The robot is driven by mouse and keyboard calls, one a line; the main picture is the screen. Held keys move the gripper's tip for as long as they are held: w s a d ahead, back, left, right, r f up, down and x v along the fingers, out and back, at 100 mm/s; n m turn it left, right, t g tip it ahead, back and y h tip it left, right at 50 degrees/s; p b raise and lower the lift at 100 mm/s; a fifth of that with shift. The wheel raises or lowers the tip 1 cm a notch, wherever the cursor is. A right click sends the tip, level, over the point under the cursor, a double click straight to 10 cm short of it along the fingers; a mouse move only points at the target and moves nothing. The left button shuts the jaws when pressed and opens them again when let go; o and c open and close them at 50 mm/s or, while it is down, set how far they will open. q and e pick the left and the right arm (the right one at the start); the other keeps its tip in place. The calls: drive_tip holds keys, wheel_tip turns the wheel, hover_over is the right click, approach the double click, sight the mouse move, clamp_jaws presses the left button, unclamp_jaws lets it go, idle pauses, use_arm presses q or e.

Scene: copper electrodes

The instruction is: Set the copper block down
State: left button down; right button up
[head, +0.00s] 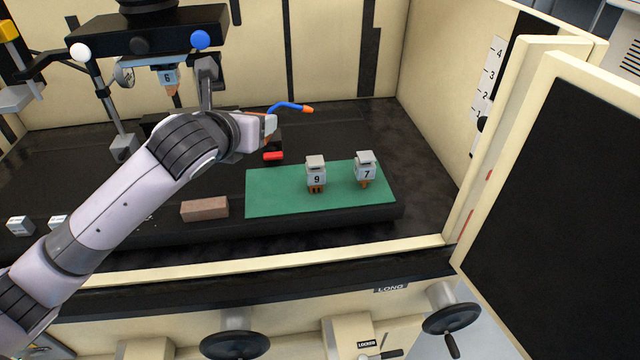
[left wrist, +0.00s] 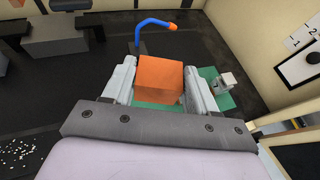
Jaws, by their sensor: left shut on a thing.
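The copper block (left wrist: 160,78) is an orange block between the two fingers of my left gripper (left wrist: 162,88) in the left wrist view. The gripper is shut on it. In the head view my left gripper (head: 270,135) is near the back left corner of the green mat (head: 270,195), and the hand mostly hides the block. In the left wrist view part of the green mat (left wrist: 212,78) shows beyond and beside the block. I cannot tell how high the block is above the surface. My right gripper is in neither view.
Electrodes marked 9 (head: 316,176) and 7 (head: 365,170) stand on the mat. A brown block (head: 205,208) lies left of it. A blue hose with an orange tip (head: 290,106) is behind the gripper. Electrode 6 (head: 168,78) hangs from the machine head. The mat's front left is clear.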

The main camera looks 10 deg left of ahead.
use_arm(q)
drive_tip(key=r, duration=0.1)
drive_tip(key=w+r, duration=0.1)
drive_tip(key=shift+w+d+r, duration=0.25)
drive_tip(key=shift+w+r, duration=0.15)
wheel_tip(320, 180, down, 20)
drive_tip(key=shift+r+b, duration=0.15)
drive_tip(key=shift+b, duration=0.65)
drive_tip(key=c, duration=0.7)
unclamp_jaws()
drive_tip(key=shift+f, duration=0.3)
drive_tip(key=shift+c, duration=0.2)
drive_tip(key=o, duration=0.4)
drive_tip(key=shift+r, duration=0.2)
drive_tip(key=v, duration=1.2)
drive_tip(key=shift+a+p, duration=0.1)
drive_tip(key=shift+p, duration=0.3)
